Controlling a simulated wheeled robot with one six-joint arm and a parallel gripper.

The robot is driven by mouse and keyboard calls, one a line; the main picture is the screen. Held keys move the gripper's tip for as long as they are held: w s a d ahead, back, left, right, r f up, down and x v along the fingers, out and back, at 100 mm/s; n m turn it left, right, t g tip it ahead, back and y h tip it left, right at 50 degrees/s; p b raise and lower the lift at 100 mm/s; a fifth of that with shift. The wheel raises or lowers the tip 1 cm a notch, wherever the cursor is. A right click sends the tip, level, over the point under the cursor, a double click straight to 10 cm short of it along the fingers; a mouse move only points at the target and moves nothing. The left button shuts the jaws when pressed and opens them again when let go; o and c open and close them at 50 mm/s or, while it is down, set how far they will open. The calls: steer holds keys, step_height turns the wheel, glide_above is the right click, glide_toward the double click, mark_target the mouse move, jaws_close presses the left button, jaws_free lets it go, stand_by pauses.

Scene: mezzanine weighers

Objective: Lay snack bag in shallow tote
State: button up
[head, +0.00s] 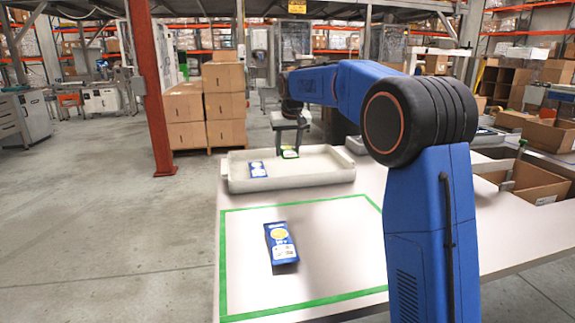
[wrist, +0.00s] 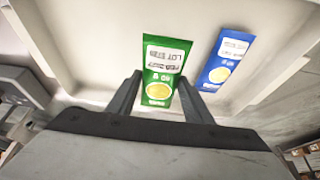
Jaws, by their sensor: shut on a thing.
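My gripper (head: 290,148) is down over the shallow tote (head: 236,186), a pale low-walled tray at the far end of the white table. Its fingers are shut on a green snack bag (wrist: 160,85) with a white label and a yellow disc. The bag's green edge shows below the fingers in the head view (head: 290,154). I cannot tell whether it touches the tote floor. A blue snack bag (head: 258,169) lies in the tote to the left; in the wrist view it (wrist: 225,60) is right of the green one, apart from it. Another blue bag (head: 281,244) lies on the table.
A green tape outline (head: 305,303) marks the near table around the loose blue bag. An open cardboard box (head: 536,185) stands at the right. A red post (head: 150,90) and stacked cartons (head: 225,105) stand beyond the table. The tote's right part looks clear.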

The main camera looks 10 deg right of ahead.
mark_target(288, 172)
steer(key=shift+f, duration=2.85)
steer(key=shift+f, duration=0.1)
steer(key=o, duration=1)
steer(key=shift+o, duration=0.2)
steer(key=v, duration=1.2)
steer(key=shift+s, duration=0.1)
